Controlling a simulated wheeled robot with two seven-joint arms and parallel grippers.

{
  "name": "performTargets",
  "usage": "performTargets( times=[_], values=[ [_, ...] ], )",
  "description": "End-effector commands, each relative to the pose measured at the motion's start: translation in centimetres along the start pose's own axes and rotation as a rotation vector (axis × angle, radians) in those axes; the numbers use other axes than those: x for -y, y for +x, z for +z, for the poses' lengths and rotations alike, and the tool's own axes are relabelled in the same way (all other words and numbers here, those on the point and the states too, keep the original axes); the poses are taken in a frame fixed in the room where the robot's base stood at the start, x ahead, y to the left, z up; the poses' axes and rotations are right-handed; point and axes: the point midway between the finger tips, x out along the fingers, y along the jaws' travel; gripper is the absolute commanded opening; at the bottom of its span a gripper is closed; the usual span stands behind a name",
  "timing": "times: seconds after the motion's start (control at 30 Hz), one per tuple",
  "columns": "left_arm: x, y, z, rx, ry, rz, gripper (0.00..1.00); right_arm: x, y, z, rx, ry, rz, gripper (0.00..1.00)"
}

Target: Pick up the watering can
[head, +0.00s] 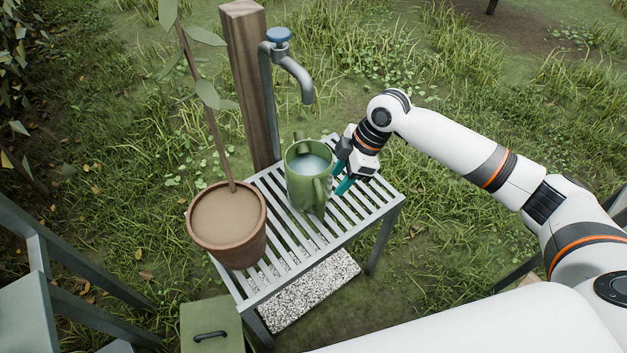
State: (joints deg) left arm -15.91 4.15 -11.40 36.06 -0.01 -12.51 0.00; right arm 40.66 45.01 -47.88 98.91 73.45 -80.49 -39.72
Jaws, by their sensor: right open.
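The green watering can (296,185) stands upright on a slatted metal bench (340,233). Its open top shows a pale surface inside that looks like water. A handle (320,192) sticks out on its near right side. My right gripper (339,178) is just to the right of the can, with its teal fingers apart and pointing left toward it. The fingers overlap the can's right edge in the picture, and I cannot tell whether they touch it. No object shows between them. My left gripper is not in view.
A terracotta pot (228,228) with a thin-stemmed plant stands on the bench's left end. A grey tap (292,68) with a blue knob and a wooden post (248,85) rise behind the can. A green lidded box (212,325) stands at lower left.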

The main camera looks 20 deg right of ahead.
Motion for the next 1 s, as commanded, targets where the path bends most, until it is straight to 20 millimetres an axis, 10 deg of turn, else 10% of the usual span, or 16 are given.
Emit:
performTargets(
  times=[0.23, 1.0],
  values=[
    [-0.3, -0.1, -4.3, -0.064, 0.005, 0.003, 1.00, 0.0, 3.8, 0.0, 0.002, 0.002, 0.000, 0.43],
    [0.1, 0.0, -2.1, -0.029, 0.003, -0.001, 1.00, -0.7, 9.5, -0.1, 0.001, 0.002, -0.003, 0.43]
  ],
)
